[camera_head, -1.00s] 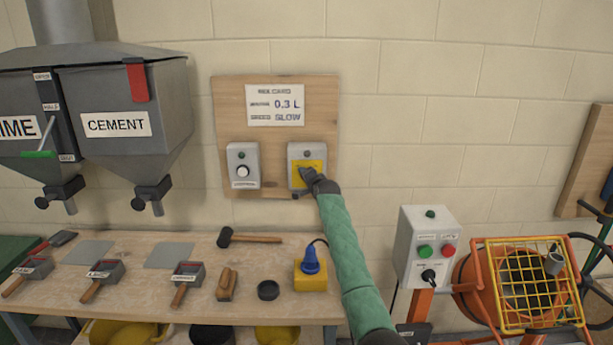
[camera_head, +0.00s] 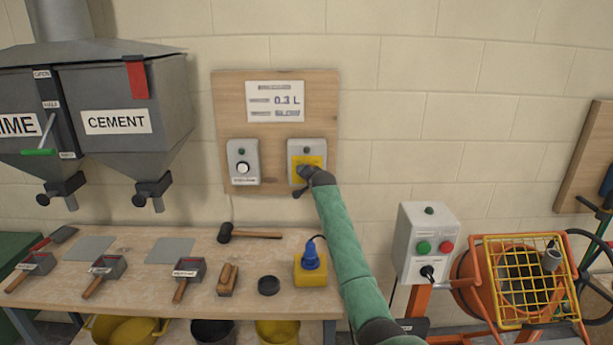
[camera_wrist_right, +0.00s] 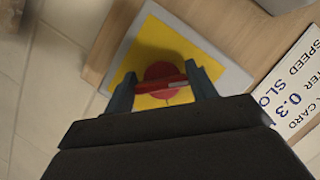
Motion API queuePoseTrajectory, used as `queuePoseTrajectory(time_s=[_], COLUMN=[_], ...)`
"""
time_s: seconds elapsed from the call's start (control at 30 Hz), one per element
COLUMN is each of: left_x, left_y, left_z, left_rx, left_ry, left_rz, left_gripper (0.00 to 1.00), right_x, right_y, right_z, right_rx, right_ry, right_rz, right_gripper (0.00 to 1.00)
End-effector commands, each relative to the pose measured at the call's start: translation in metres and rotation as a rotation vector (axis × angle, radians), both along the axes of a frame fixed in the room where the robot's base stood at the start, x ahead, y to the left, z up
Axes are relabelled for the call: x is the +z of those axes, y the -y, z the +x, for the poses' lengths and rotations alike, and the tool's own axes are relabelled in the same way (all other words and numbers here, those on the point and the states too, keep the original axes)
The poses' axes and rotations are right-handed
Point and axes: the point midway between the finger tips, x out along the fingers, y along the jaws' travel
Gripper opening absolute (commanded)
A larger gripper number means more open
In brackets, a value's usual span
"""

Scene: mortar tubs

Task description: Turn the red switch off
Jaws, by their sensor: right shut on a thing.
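The red switch (camera_wrist_right: 163,72) is a round red knob with a bar handle on a yellow plate (camera_wrist_right: 150,45). In the head view its grey box with the yellow plate (camera_head: 318,160) hangs on the wooden wall board, and my gripper hides the knob. My right gripper (camera_wrist_right: 163,88) is shut on the bar handle, one finger at each end of it. In the head view the right gripper (camera_head: 306,175) is at the box front. The handle lies nearly level across the wrist view. My left gripper is not in view.
A grey box with a white knob (camera_head: 243,168) hangs left of the switch box. A card (camera_head: 275,101) is above. Below, a bench (camera_head: 130,315) holds a mallet (camera_head: 250,235), several scoops and a yellow socket box (camera_head: 310,273). A mixer (camera_head: 520,285) stands right.

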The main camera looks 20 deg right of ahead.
Motion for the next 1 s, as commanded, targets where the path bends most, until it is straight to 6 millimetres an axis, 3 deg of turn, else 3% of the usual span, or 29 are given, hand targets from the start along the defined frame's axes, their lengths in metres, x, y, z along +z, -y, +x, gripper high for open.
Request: queuePoseTrajectory(time_s=[0.13, 0.17, 0.23, 0.27, 0.57, 0.73, 0.83, 1.0], left_x=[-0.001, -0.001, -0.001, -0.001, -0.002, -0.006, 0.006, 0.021], left_y=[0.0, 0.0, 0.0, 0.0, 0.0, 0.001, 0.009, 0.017], left_z=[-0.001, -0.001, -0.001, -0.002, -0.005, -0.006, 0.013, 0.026], left_rx=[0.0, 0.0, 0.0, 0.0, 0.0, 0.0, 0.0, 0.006], left_ry=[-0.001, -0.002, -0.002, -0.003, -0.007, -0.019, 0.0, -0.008], left_rz=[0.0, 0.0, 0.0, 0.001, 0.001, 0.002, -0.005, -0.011], left_gripper=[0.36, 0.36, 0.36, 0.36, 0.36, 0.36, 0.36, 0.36], right_x=[-0.004, -0.004, -0.004, -0.003, -0.002, -0.001, 0.002, 0.008], right_y=[-0.001, -0.001, -0.001, -0.001, 0.0, 0.0, 0.0, 0.0], right_z=[0.0, 0.0, 0.0, 0.0, -0.001, -0.012, -0.024, -0.047], right_rx=[0.001, 0.001, 0.0, 0.001, 0.0, 0.001, 0.001, 0.0], right_ry=[-0.005, -0.005, -0.004, -0.004, -0.001, -0.001, 0.001, 0.0], right_rz=[-0.001, -0.001, -0.001, 0.0, 0.0, 0.0, 0.0, 0.0], right_gripper=[0.34, 0.62, 0.76, 0.78, 0.78, 0.78, 0.78, 0.78])
